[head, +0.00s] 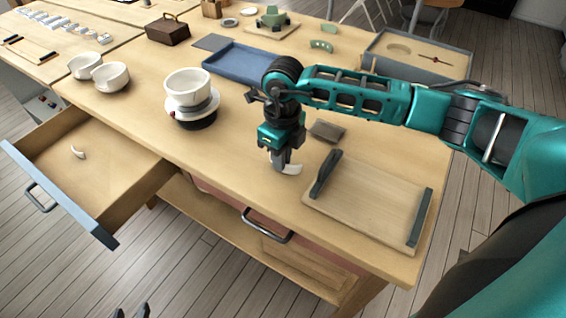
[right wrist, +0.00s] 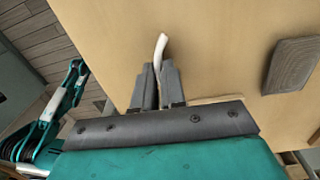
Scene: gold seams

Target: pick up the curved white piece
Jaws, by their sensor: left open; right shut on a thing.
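In the right wrist view the piece (right wrist: 161,46) sticks out past the closed fingertips (right wrist: 158,75). I cannot tell whether it touches the tabletop. Another small curved white piece (head: 77,152) lies in the open drawer (head: 105,190) at the left. Only the dark fingertips of my left gripper (head: 132,313) show at the bottom edge, apart and empty, below the drawer.
A wooden board with dark end bars (head: 365,205) lies right of my right gripper, with a small grey block (head: 327,131) behind it. A white bowl on a dark stand (head: 190,95), two white cups (head: 110,77) and a blue tray (head: 235,64) stand further back. The front-left tabletop is clear.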

